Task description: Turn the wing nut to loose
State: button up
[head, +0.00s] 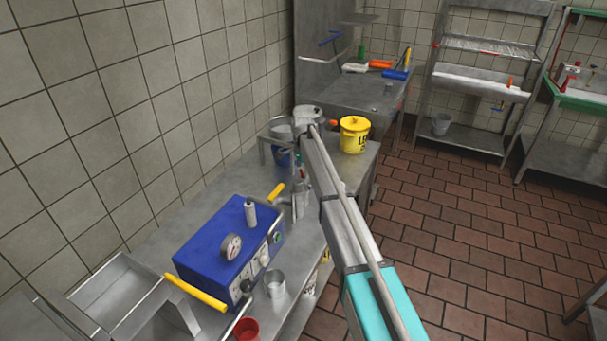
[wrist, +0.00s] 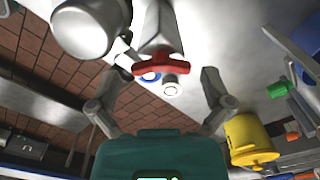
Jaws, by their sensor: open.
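The wing nut (wrist: 162,67) is a red two-winged piece in the wrist view, at the end of a grey metal cylinder (wrist: 160,28). My gripper (wrist: 164,76) is open, with one grey finger on each side of the wing nut in the picture. The fingers look apart from it, and I cannot tell how far off it is in depth. A round white-faced part shows just below the wing nut. In the head view my arm hides much of this area, and I cannot make out the wing nut there.
A rounded metal vessel (wrist: 88,26) is close beside the cylinder. A yellow bucket (head: 354,134) stands on the steel counter and also shows in the wrist view (wrist: 249,140). A blue machine (head: 225,245) with a gauge and a metal cup (head: 274,284) are nearer. Brick-tiled floor lies to the right.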

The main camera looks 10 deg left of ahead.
jog(key=shift+c, duration=0.3)
jog(key=c, duration=0.9)
jog(key=shift+d, duration=0.2)
jog(key=shift+a, duration=0.1)
jog(key=shift+s+a+n, duration=0.1)
jog(key=shift+s+n, duration=0.05)
jog(key=shift+n, duration=0.15)
